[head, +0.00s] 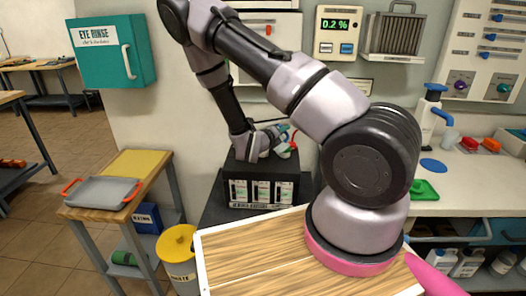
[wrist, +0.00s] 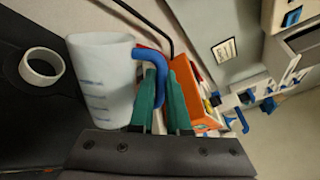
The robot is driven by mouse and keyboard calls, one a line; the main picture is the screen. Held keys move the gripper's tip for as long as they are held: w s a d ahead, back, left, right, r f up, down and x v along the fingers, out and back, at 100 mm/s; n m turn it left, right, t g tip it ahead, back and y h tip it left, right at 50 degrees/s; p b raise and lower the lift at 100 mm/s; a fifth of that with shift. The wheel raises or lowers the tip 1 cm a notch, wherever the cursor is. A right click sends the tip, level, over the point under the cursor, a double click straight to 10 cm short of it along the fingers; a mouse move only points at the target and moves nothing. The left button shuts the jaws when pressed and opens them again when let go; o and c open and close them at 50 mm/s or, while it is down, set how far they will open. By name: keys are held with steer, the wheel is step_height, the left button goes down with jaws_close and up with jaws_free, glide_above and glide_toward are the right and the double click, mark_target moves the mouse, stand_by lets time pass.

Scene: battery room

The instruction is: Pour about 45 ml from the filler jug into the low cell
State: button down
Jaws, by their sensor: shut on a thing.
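The filler jug (wrist: 102,75) is a pale translucent cup with blue level marks and a blue handle (wrist: 183,85). My gripper (wrist: 160,80), with green fingers, is shut on the jug by its handle side. In the head view my gripper (head: 280,144) is above the black battery case (head: 262,169); the jug is hard to make out there. The case front has three pale windows (head: 261,191); I cannot tell which cell is low. In the wrist view a white ring (wrist: 24,68) lies on a dark surface beside the jug, apart from it. Any liquid is unclear.
An orange box (wrist: 208,108) is behind the gripper in the wrist view. In the head view, a wall display (head: 335,24) reads 0.2 %. A grey tray (head: 104,191) stands on the left cart, and a yellow-lidded bucket (head: 178,245) is beside it.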

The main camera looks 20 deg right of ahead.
steer(key=shift+f, duration=0.15)
steer(key=shift+w+a+r+n+g, duration=0.15)
steer(key=shift+w+r+n, duration=0.1)
steer(key=shift+r+n, duration=0.15)
steer(key=shift+w+a+r+n+g, duration=0.1)
steer(key=shift+w+r+n+g, duration=0.1)
steer(key=shift+r+n, duration=0.15)
stand_by(0.6)
steer(key=shift+s+d, duration=0.2)
steer(key=shift+s, duration=0.2)
stand_by(0.4)
steer(key=shift+s+d+f+n, duration=0.1)
steer(key=shift+d+n, duration=0.1)
steer(key=shift+n, duration=0.05)
steer(key=shift+w+a+f+n+p, duration=0.15)
steer(key=shift+w+n+p, duration=0.1)
steer(key=shift+n+p, duration=0.2)
stand_by(1.7)
